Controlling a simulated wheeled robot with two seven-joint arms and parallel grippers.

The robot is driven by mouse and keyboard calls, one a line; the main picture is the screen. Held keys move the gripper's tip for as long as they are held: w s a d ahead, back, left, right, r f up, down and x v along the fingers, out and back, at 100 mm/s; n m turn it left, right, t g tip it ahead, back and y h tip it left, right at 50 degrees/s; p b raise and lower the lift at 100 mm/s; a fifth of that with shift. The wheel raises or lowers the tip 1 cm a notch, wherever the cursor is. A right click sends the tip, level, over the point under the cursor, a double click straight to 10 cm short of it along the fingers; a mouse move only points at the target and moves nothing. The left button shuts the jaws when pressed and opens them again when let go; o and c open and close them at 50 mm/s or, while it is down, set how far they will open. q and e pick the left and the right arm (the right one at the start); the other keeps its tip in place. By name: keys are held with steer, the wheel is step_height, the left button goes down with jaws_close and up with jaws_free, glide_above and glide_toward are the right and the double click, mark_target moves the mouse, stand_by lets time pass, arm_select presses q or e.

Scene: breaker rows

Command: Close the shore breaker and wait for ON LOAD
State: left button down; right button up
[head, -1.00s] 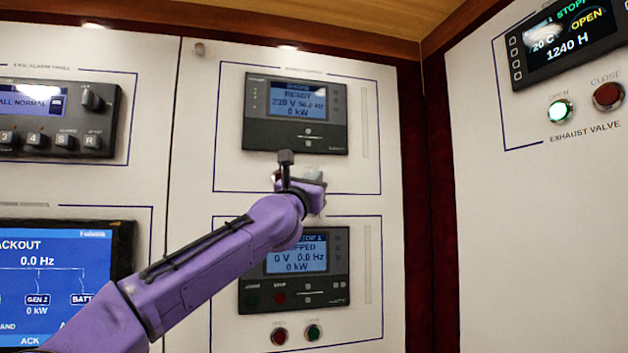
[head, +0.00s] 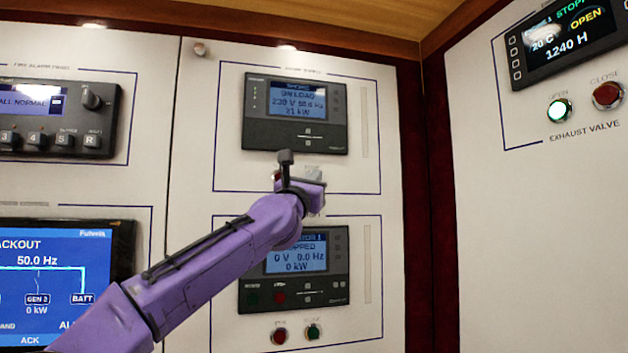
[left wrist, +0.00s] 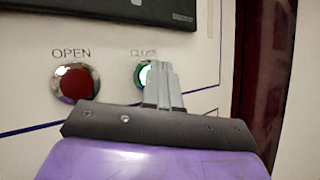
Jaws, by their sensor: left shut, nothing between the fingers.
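The shore supply unit (head: 296,112) is on the upper middle panel. Its screen (head: 298,99) reads ON LOAD, 230 V, about 50 Hz and 21 kW, though the small text is blurred. My left gripper (left wrist: 163,88) is shut and empty, with its fingertips at the CLOSE button (left wrist: 143,74). That button glows green and is partly covered by the fingers; I cannot tell whether they touch it. The red OPEN button (left wrist: 75,83) is to its left, unlit and clear of the fingers. In the head view my left arm hides most of both buttons. My right gripper is not in view.
A generator unit (head: 294,268) below reads 0 V and 0.0 Hz, with red (head: 280,336) and green (head: 313,331) buttons under it. A blue power screen (head: 62,287) is at the lower left. The exhaust valve panel (head: 568,75) is on the right wall.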

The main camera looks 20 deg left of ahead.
arm_select(q)
steer(key=shift+s+d+b, duration=0.3)
steer(key=shift+s+d, duration=0.05)
steer(key=shift+s, duration=0.25)
steer(key=s+d, duration=0.1)
steer(key=s+d+b, duration=0.1)
steer(key=s+b, duration=0.1)
steer(key=s, duration=0.1)
steer(key=shift+d+f, duration=0.1)
steer(key=shift+d, duration=0.3)
stand_by(0.5)
